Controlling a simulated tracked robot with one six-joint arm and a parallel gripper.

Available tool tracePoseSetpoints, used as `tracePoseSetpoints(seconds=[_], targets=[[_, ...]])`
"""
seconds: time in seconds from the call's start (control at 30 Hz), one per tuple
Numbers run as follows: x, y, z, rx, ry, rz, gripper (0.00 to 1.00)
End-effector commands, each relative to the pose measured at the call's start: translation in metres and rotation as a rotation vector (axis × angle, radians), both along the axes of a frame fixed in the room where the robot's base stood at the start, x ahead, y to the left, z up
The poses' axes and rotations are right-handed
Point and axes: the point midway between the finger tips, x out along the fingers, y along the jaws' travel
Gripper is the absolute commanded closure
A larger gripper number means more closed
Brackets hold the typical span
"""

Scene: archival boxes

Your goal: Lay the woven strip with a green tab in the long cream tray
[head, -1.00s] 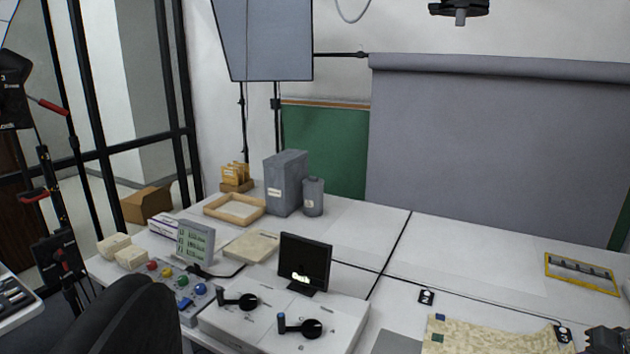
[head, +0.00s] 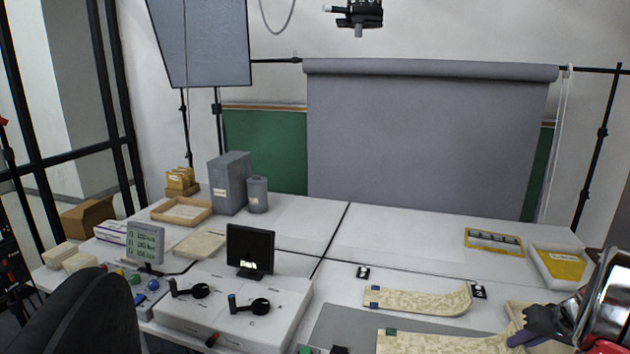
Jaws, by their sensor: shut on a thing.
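The woven strip with a green tab (head: 440,344) lies at the bottom edge of the head view, its green tab at the left end. Its right part reaches my gripper (head: 524,337), at the lower right, which is shut on it; the exact grip is partly hidden by the fingers. A cream edge (head: 516,309) shows just behind my gripper. I cannot tell whether it belongs to the long cream tray or to the strip.
A second woven strip (head: 425,300) with a blue tab lies behind, its right end curled up. A white tray with a yellow packet (head: 566,266) and a yellow-framed rack (head: 494,242) stand at back right. A control box with a monitor (head: 250,250) stands left. The table's back middle is clear.

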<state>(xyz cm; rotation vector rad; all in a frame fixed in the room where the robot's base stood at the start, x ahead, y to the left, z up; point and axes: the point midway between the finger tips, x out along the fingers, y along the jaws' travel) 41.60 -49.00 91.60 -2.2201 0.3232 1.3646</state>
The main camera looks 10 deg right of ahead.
Motion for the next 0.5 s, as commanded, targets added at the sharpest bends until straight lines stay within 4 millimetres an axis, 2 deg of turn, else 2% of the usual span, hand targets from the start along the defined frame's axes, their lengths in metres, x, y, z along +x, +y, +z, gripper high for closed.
tracePoseSetpoints(seconds=[0.1,0.5], targets=[[0.003,0.004,0.000,0.000,0.000,0.007,1.00],[0.028,0.078,0.000,0.001,0.000,0.102,1.00]])
